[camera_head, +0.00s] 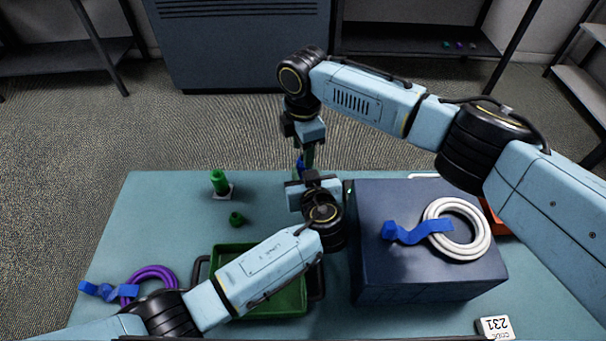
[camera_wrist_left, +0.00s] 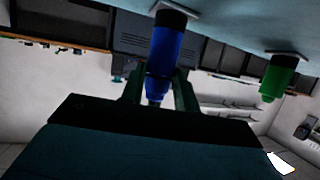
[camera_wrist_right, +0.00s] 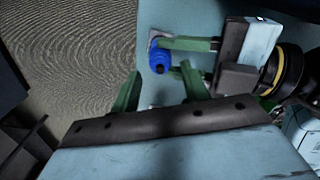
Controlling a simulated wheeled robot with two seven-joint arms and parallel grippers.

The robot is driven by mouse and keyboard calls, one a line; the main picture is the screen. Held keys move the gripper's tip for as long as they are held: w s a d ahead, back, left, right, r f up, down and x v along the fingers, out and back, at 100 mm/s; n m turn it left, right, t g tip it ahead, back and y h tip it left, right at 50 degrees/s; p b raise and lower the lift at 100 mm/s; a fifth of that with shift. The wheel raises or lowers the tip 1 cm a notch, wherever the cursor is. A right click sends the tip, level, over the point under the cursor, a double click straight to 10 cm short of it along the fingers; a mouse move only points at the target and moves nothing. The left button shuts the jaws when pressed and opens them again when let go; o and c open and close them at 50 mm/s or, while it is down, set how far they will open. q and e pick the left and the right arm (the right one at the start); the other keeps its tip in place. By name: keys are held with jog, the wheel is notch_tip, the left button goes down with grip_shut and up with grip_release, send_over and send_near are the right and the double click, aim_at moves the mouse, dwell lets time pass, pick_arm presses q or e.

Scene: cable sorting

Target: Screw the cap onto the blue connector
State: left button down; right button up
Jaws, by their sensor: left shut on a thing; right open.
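The blue connector (camera_wrist_left: 166,50) stands upright on a small pale plate, with a black band near its base. In the left wrist view my left gripper (camera_wrist_left: 158,88) is shut around its sides. In the right wrist view the connector's blue top (camera_wrist_right: 160,60) with a dark centre shows between the left fingers. My right gripper (camera_wrist_right: 162,90) is open and empty, its fingers pointing down just above the connector. In the head view the connector (camera_head: 300,165) is mostly hidden by both grippers. I cannot make out a separate blue cap.
A green connector (camera_head: 219,180) and a green cap (camera_head: 237,218) stand left on the table. A green tray (camera_head: 235,250) lies under my left arm. A dark box (camera_head: 430,275) with a white cable coil (camera_head: 476,240) is right. A purple coil (camera_head: 150,274) lies front left.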

jog(key=shift+f, duration=1.9)
jog(key=shift+c, duration=0.4)
grip_shut()
jog(key=m, duration=0.3)
jog(key=shift+o, duration=0.8)
grip_release()
jog(key=shift+r, duration=0.15)
